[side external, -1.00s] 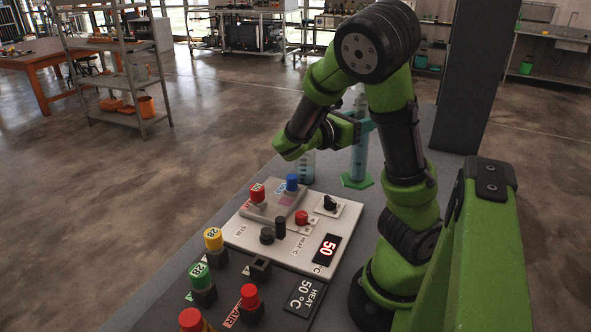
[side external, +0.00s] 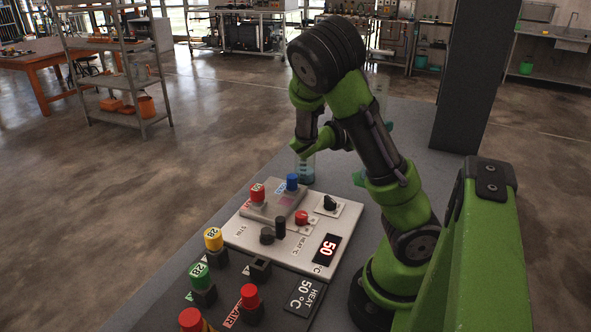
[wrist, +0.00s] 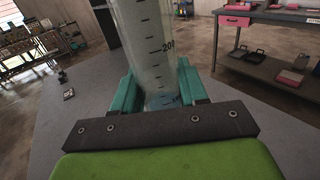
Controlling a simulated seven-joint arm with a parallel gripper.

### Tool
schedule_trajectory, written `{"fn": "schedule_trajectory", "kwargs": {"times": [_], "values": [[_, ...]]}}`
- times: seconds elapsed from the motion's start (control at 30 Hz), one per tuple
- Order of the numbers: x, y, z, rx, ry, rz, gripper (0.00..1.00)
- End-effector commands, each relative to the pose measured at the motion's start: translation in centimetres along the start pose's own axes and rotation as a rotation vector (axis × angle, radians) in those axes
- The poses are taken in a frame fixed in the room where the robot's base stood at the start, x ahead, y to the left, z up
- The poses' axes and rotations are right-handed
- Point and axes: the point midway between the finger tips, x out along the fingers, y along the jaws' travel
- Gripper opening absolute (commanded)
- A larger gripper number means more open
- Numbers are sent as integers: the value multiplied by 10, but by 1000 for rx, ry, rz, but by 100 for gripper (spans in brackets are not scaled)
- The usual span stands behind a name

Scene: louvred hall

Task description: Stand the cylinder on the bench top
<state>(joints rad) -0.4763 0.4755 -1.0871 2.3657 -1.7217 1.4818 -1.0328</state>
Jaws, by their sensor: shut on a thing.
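The cylinder (wrist: 150,40) is clear, graduated glass with dark marks, a "200" label and some blue liquid low down. In the wrist view my gripper (wrist: 157,82) has its teal fingers shut on both sides of it. In the side view my forearm hides most of the cylinder and the fingers. A small part of its green foot (side external: 358,178) shows left of the arm, over the grey bench top (side external: 405,125). A faint piece of its upper glass shows above the arm. I cannot tell whether the foot touches the bench or how much the cylinder leans.
A glass beaker with blue liquid (side external: 304,170) stands just left of my arm. The white control panel (side external: 270,242) with knobs and buttons lies nearer the camera. A dark column (side external: 468,85) rises behind. Bare bench shows beyond my arm.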

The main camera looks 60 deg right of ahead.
Motion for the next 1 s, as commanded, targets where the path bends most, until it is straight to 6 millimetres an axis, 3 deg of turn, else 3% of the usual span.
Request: {"fn": "schedule_trajectory", "kwargs": {"times": [0.1, 0.23, 0.37, 0.8, 1.0], "values": [[9, 11, -21, -4, -5, 29, 0], [7, 23, -34, 0, -3, 79, 0], [14, 39, -38, 4, -3, 94, 0], [68, 136, -48, 5, -3, 95, 0], [79, 157, -50, 4, -1, 96, 0]]}}
